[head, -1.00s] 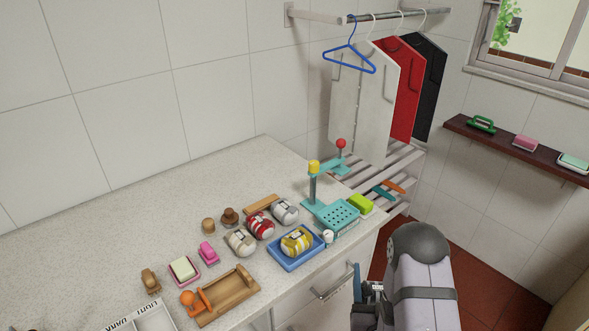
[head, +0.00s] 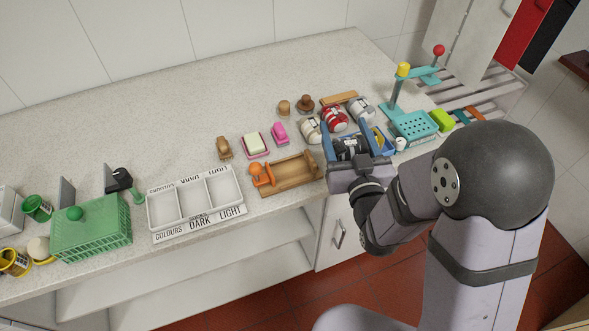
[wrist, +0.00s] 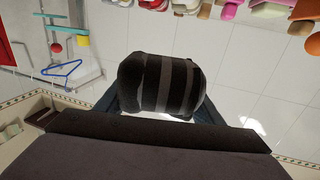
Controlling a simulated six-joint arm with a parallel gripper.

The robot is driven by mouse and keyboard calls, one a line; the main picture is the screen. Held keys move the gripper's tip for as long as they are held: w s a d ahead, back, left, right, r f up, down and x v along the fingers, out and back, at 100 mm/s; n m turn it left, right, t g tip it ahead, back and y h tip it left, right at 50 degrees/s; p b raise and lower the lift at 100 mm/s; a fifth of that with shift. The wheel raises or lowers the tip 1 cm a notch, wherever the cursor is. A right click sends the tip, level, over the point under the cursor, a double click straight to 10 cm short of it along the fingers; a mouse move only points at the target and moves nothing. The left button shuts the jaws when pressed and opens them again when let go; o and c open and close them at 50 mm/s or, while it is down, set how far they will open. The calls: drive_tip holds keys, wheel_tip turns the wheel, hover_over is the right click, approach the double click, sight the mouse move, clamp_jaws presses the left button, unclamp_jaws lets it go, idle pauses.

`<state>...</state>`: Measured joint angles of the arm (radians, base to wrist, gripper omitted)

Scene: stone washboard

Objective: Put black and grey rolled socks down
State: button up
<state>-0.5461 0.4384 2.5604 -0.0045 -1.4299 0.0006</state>
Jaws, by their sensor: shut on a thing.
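My gripper (head: 350,146) is shut on the black and grey rolled socks (wrist: 162,85), which fill the middle of the wrist view between its fingers. In the head view the socks (head: 348,149) show between the blue fingers, above the front right part of the counter. They look held up in front of the blue tray (head: 391,147), which is mostly hidden. I cannot tell whether they touch anything below.
A white three-part tray (head: 153,212) marked colours, dark and light is empty, to the left. A wooden holder (head: 290,176) is between. Other rolled socks (head: 333,118) sit behind my gripper. A green basket (head: 90,235) is far left. The back counter is clear.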

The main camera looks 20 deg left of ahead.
drive_tip(key=s+a+r+n+g+y, duration=0.25)
drive_tip(key=a+r, duration=0.45)
drive_tip(key=a, duration=0.4)
wheel_tip(320, 180, down, 8)
drive_tip(key=w+a, duration=0.1)
drive_tip(key=a, duration=0.1)
drive_tip(key=shift+w+a+r+y, duration=0.15)
drive_tip(key=shift+w+a+y, duration=0.1)
drive_tip(key=shift+w+y, duration=0.1)
wheel_tip(320, 180, down, 10)
drive_tip(key=b, duration=0.6)
drive_tip(key=shift+r+b, duration=0.15)
drive_tip(key=shift+b, duration=0.25)
drive_tip(key=shift+r, duration=0.1)
drive_tip(key=o, duration=1)
drive_tip(key=shift+o, duration=0.2)
